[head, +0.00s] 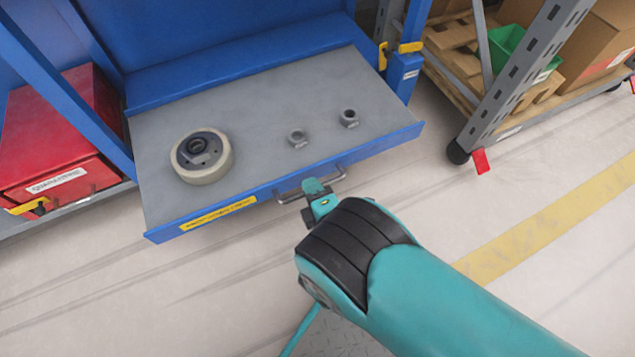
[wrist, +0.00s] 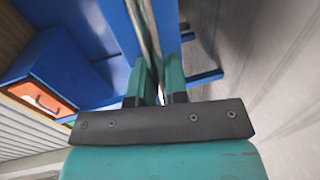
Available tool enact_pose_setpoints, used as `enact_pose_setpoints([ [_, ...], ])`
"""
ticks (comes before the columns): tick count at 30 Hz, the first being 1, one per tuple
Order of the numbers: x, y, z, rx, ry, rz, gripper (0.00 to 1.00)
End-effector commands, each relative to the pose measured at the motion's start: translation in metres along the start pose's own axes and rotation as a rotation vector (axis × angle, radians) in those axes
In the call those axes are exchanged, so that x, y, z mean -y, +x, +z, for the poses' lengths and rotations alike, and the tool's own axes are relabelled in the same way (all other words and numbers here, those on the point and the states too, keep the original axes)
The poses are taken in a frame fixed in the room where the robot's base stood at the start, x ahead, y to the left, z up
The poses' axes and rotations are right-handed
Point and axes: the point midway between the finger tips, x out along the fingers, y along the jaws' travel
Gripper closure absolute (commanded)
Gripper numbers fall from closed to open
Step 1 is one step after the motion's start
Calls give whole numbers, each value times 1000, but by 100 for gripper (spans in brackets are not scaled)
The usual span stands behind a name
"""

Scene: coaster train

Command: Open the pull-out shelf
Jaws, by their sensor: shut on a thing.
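The pull-out shelf (head: 250,125) is a grey tray with a blue front edge, and it stands out from the blue rack. A metal bar handle (head: 288,197) runs along the middle of its front edge. My gripper (head: 313,186) is at this handle and shut on it. In the wrist view, the two teal fingers of my gripper (wrist: 160,82) close on the metal handle bar (wrist: 150,30).
On the shelf lie a wheel (head: 202,157) and two nuts (head: 298,138) (head: 348,118). A red box (head: 55,130) stands at left. A grey wheeled rack (head: 520,75) with boxes and a green bin (head: 508,42) stands at right. The floor in front is clear.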

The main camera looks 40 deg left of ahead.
Motion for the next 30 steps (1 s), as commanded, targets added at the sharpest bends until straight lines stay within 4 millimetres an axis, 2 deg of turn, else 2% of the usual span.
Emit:
enact_pose_setpoints([
  [1,0,-1,-8,-26,0,3,100],
  [13,2,-4,-4,-23,3,4,100],
  [14,2,-4,-4,-23,3,4,81],
  [16,1,-4,-3,-21,3,3,65],
  [17,1,-4,-3,-19,3,3,62],
  [30,0,-4,1,-11,0,3,62],
])
